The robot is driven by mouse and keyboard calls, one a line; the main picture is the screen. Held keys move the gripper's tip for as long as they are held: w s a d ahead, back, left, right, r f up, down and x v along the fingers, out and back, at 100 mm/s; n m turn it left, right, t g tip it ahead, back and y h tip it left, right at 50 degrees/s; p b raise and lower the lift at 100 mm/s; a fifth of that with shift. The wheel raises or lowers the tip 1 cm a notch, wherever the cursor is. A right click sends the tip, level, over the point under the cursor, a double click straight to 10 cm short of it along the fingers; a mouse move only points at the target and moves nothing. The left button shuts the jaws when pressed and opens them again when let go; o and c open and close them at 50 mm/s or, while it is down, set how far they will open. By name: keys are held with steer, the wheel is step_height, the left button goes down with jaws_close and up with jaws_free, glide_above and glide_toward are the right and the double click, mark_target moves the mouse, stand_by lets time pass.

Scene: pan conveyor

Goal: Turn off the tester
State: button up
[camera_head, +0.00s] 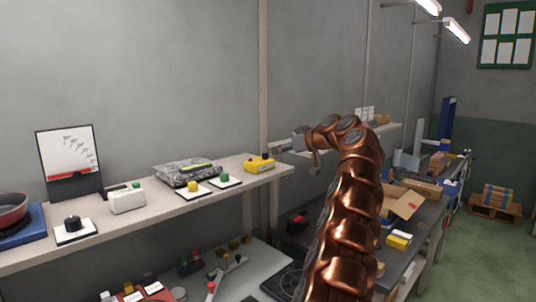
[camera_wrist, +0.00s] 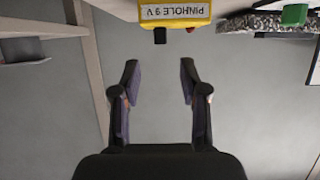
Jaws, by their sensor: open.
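A yellow box (camera_wrist: 175,12) lettered "PINHOLE 9 V" appears upside down at the top of the wrist view; I take it as the tester. A black knob (camera_wrist: 160,36) and a small red part (camera_wrist: 190,29) stick out from it. In the head view the yellow box (camera_head: 258,165) sits near the right end of the long shelf (camera_head: 150,220), its black knob on top. My gripper (camera_wrist: 159,78) is open and empty, its fingers pointing towards the knob with a gap between. In the head view my gripper (camera_head: 283,147) is right of and slightly above the box.
The shelf also holds a yellow button (camera_head: 192,186) and a green button (camera_head: 223,177) on white plates, a patterned bag (camera_head: 186,172), a white box (camera_head: 127,201) and a black knob on a plate (camera_head: 73,227). Below is a cluttered white table (camera_head: 240,275). A dark workbench (camera_head: 395,260) stands right.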

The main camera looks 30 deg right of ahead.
mark_target(268, 160)
steer(key=p+x, duration=0.2)
steer(key=x, duration=0.4)
steer(key=shift+w+a+f+p, duration=0.1)
steer(key=shift+w+p, duration=0.25)
steer(key=shift+p, duration=0.05)
steer(key=shift+w+a+f, duration=0.1)
steer(key=shift+w+f, duration=0.2)
steer(key=shift+w, duration=0.15)
steer(key=shift+c, duration=0.3)
jaws_close()
